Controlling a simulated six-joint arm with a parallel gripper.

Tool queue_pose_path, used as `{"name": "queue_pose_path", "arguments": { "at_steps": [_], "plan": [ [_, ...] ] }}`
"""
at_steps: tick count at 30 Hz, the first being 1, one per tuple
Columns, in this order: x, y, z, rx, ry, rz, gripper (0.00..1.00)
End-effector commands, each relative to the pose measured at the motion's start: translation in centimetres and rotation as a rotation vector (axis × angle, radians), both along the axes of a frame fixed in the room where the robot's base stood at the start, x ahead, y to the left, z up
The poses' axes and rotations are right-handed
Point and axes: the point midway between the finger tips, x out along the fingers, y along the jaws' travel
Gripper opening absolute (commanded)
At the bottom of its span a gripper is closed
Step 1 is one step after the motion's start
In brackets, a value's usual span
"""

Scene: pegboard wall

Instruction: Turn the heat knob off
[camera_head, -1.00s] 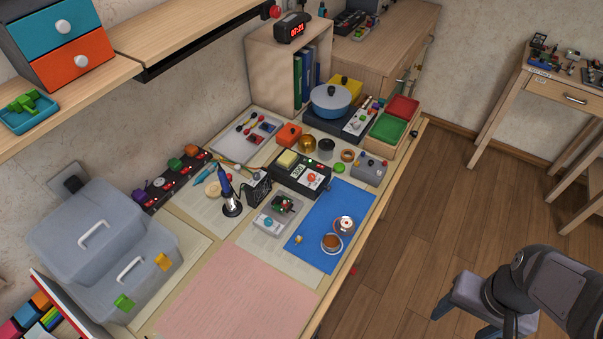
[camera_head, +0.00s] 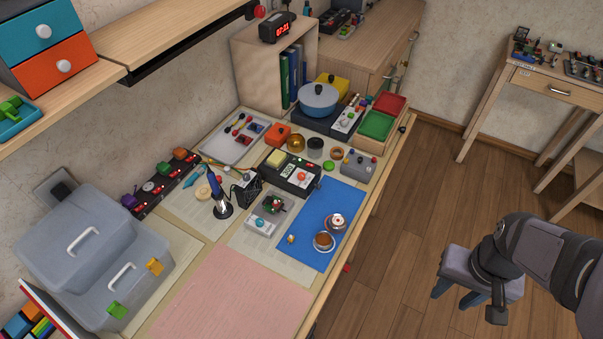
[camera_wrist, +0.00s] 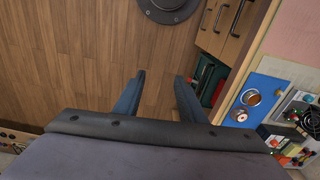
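No knob's label is readable, so I cannot tell which one is the heat knob. A black unit (camera_head: 283,180) with a light display panel, a red knob (camera_head: 301,177) and a yellow block on top stands mid-table. Behind it, a hot plate with a blue lidded pot (camera_head: 319,98) has a light control panel (camera_head: 345,121) with small controls. The settings of these controls are too small to tell. My gripper (camera_head: 458,294) is over the floor, right of the table and well apart from it. In the wrist view its two blue-grey fingers (camera_wrist: 160,79) are apart with nothing between them.
A soldering iron (camera_head: 219,196) stands left of the black unit. A blue mat (camera_head: 324,235) with cups lies in front. A grey control box (camera_head: 359,166) and red and green trays (camera_head: 378,125) stand at the right edge. Open floor (camera_head: 400,240) separates gripper and table.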

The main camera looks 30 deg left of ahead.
Motion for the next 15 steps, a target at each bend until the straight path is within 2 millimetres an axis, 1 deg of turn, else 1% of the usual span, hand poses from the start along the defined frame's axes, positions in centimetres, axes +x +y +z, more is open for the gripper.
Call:
{"name": "queue_pose_path", "arguments": {
  "at_steps": [1, 2, 3, 5, 6, 8, 9, 11, 12, 14, 15],
  "plan": [
    [1.8, 1.1, 0.1, -0.002, -0.014, 0.029, 0.37],
    [2.8, 1.8, 0.2, -0.003, -0.024, 0.046, 0.37],
    [4.4, 2.9, 0.3, -0.004, -0.038, 0.072, 0.37],
    [6.9, 5.0, 0.4, -0.005, -0.063, 0.112, 0.37],
    [8.6, 6.8, 0.5, -0.003, -0.080, 0.142, 0.37],
    [11.0, 9.7, 0.5, 0.000, -0.108, 0.187, 0.37],
    [12.4, 11.8, 0.5, 0.003, -0.126, 0.217, 0.37],
    [14.3, 15.2, 0.4, 0.009, -0.154, 0.262, 0.37],
    [15.3, 17.6, 0.3, 0.016, -0.173, 0.290, 0.37],
    [16.6, 21.4, 0.1, 0.026, -0.201, 0.332, 0.37],
    [17.2, 23.9, -0.1, 0.034, -0.218, 0.361, 0.37]
  ]
}}
